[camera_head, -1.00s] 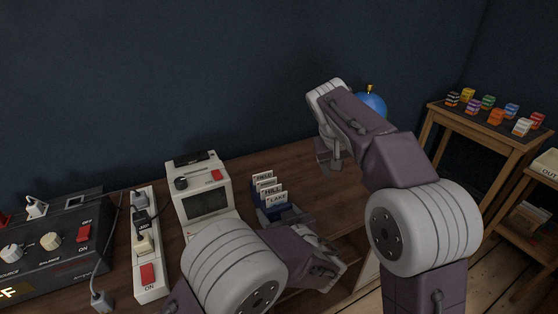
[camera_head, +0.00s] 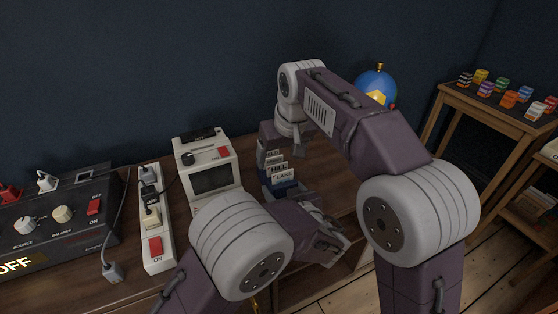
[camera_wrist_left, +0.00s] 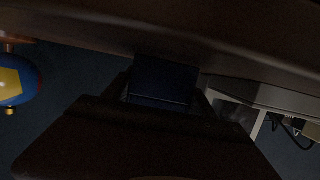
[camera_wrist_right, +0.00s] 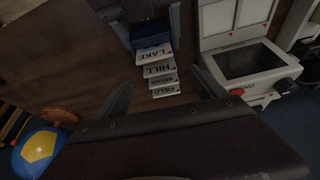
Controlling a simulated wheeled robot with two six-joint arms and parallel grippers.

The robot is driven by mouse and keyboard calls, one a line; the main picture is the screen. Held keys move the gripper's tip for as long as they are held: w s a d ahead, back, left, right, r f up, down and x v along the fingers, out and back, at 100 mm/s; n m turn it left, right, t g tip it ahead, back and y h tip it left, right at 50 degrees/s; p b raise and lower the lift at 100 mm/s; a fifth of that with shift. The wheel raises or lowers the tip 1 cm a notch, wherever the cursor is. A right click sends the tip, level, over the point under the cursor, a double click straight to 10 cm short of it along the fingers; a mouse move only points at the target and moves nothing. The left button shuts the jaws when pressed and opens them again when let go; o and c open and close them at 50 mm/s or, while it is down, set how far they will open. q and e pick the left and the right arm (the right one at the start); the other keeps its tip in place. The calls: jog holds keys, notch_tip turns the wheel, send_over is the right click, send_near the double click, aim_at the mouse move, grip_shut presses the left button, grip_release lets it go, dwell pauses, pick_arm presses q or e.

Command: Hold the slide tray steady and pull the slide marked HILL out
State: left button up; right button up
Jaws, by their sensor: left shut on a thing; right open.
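The blue slide tray (camera_head: 277,189) stands on the desk; it also shows in the right wrist view (camera_wrist_right: 150,38). My left gripper (camera_head: 291,196) is shut on the tray's near end, with the blue tray wall (camera_wrist_left: 163,82) between its fingers. White slides stand in a row: LAKE (camera_wrist_right: 153,53) nearest the left gripper, then HILL (camera_wrist_right: 158,69), one whose small label is hard to read, and FIELD (camera_wrist_right: 166,90). The HILL slide also shows in the head view (camera_head: 278,168). My right gripper (camera_wrist_right: 160,84) is open and empty above the row, its fingers either side.
A white viewer with a dark screen (camera_head: 214,178) stands close left of the tray. A power strip (camera_head: 155,222) and dark control box (camera_head: 55,235) lie farther left. A blue globe-like object (camera_head: 372,86) is behind my right arm. Bare desk lies right of the tray.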

aim_at(278, 165)
jog(key=x, duration=0.4)
jog(key=shift+f, duration=0.1)
jog(key=shift+c, duration=0.3)
jog(key=c, duration=1.3)
jog(key=shift+r, duration=2.35)
jog(key=shift+c, duration=0.2)
pick_arm(q)
jog(key=o, duration=1.2)
